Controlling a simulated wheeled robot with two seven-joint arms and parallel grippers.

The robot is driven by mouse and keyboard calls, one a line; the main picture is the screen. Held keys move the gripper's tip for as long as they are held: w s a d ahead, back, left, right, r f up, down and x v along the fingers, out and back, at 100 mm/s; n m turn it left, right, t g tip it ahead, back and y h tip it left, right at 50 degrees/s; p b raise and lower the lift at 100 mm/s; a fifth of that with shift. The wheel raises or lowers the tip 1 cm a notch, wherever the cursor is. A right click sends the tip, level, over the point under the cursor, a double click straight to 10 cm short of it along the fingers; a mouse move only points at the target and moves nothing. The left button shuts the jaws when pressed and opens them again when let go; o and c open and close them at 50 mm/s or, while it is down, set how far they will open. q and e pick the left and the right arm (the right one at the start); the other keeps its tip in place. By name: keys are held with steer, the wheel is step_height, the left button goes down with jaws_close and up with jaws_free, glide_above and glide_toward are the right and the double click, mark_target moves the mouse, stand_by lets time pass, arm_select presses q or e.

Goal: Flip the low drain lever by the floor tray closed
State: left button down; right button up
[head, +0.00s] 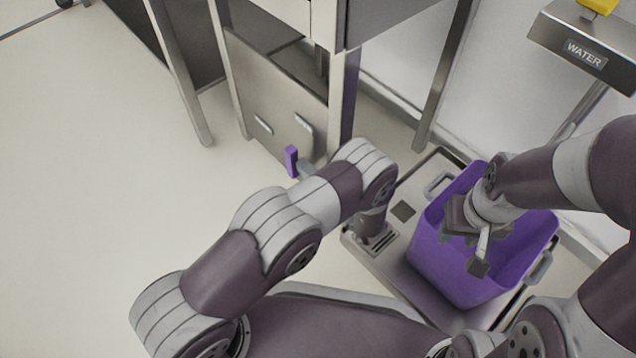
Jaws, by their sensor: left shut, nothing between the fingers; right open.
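The low drain lever has a purple handle (291,161) at the foot of the steel cabinet, beside the floor tray. Its handle stands upright, and a short grey stem runs right until my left arm hides it. My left gripper (371,228) points down over the near left corner of the floor tray (385,272), to the right of the lever and apart from its handle. It is shut and empty, mostly hidden by its own wrist. My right gripper (470,252) is open above the purple bin, with nothing seen between its fingers.
The purple bin (432,262) with grey handles stands on the floor tray. A steel cabinet panel (265,100) and table legs (435,95) rise behind the lever. A WATER sign (583,54) is at upper right. The floor at left is clear.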

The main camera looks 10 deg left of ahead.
arm_select(q)
steer(key=shift+w+a, duration=0.3)
steer(key=shift+a, duration=0.05)
arm_select(e)
steer(key=shift+f, duration=0.15)
arm_select(q)
steer(key=p, duration=0.1)
steer(key=r+p, duration=0.1)
steer(key=shift+w+a+r+h+p, duration=0.15)
steer(key=shift+a+r+h+p, duration=0.05)
steer(key=shift+a+h+p, duration=0.1)
steer(key=shift+g+h+p, duration=0.3)
steer(key=shift+g, duration=0.1)
steer(key=shift+w+f, duration=0.1)
steer(key=shift+f, duration=0.3)
arm_select(e)
step_height(320, 180, up, 3)
